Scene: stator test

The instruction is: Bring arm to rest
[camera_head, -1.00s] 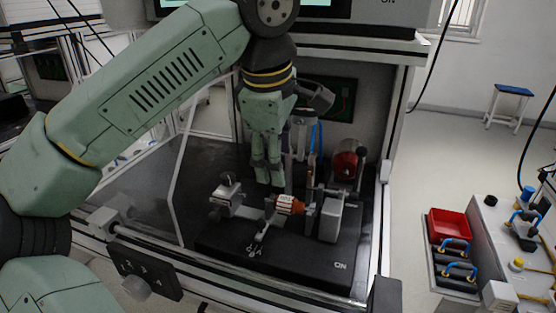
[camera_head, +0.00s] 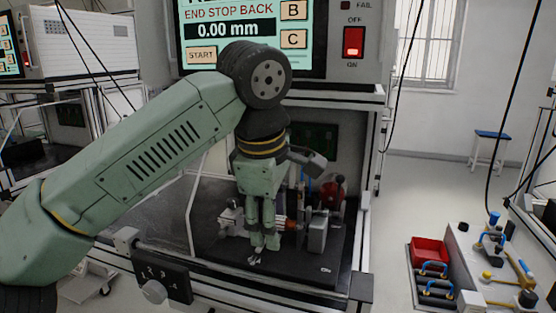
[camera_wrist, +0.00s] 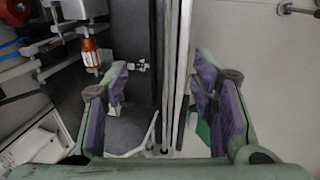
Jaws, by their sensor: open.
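My green arm reaches from the left into the test machine. My gripper (camera_head: 262,241) hangs down over the front part of the black fixture plate (camera_head: 325,272) in the head view. In the wrist view my gripper (camera_wrist: 163,105) has its two purple-padded fingers wide apart, with nothing between them but the machine's front edge below. An orange and silver part (camera_wrist: 91,55) sits in the fixture in the wrist view, to the left of the fingers and apart from them.
The machine's front rail (camera_head: 250,272) runs below my gripper, with a numbered knob box (camera_head: 160,281) at its left. A display panel (camera_head: 250,30) with a red switch (camera_head: 353,41) is above. A red bin (camera_head: 430,251) stands at right, and a blue-topped stool (camera_head: 491,135) behind.

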